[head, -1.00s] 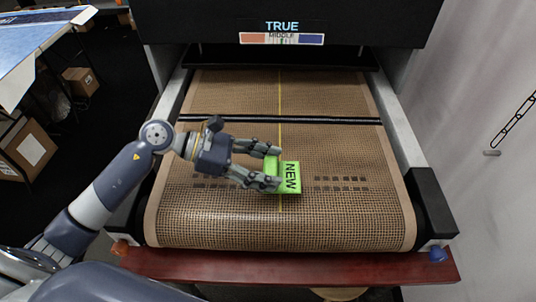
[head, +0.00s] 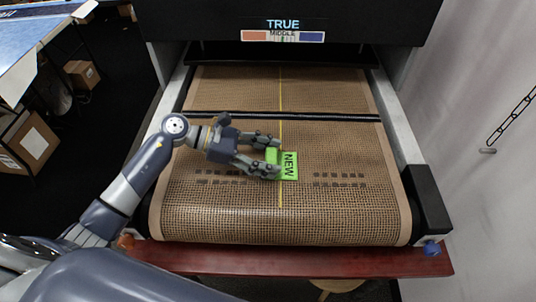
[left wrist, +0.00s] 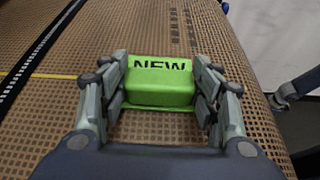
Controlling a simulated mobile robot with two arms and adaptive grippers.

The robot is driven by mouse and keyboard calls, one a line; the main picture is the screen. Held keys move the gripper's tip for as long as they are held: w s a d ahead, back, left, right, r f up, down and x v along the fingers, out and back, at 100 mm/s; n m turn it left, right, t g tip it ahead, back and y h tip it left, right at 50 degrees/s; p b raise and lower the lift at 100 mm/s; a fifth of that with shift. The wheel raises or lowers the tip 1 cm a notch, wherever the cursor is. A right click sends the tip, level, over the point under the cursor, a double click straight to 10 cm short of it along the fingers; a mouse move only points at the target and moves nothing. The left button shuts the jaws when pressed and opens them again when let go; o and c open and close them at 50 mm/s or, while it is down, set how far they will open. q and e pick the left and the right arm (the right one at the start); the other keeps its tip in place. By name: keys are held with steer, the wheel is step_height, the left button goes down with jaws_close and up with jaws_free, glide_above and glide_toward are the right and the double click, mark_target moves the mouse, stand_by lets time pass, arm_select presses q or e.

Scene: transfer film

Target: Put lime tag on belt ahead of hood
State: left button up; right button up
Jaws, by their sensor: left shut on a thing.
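The lime tag (head: 289,166), marked NEW, is over the middle of the brown mesh belt (head: 230,217), on its yellow centre line. My left gripper (head: 272,156) is shut on the tag from its left side. In the left wrist view the tag (left wrist: 160,82) sits between the two fingers of the left gripper (left wrist: 162,95). I cannot tell whether the tag touches the belt. The dark hood (head: 290,15) with the TRUE and MIDDLE signs stands across the far end of the belt.
A black bar (head: 330,118) crosses the belt between the tag and the hood. Grey side rails flank the belt, and a red-brown ledge (head: 290,262) runs along its near end. A white wall with a chain (head: 510,120) is on the right.

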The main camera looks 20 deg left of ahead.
arm_select(q)
steer(key=shift+f, duration=0.1)
steer(key=o, duration=0.9)
arm_select(e)
steer(key=shift+d+f, duration=0.2)
steer(key=shift+d, duration=0.1)
steer(key=shift+r, duration=0.15)
arm_select(q)
steer(key=shift+a+r, duration=0.2)
steer(key=b+v, duration=0.3)
steer(key=v, duration=0.7)
steer(key=shift+s+a, duration=0.15)
steer(key=shift+a, duration=0.2)
steer(key=shift+s+a+r, duration=0.15)
steer(key=shift+a+r, duration=0.1)
steer(key=shift+a, duration=0.15)
arm_select(e)
steer(key=shift+s+a+f, duration=0.1)
steer(key=shift+a+f, duration=0.05)
steer(key=shift+f, duration=1.55)
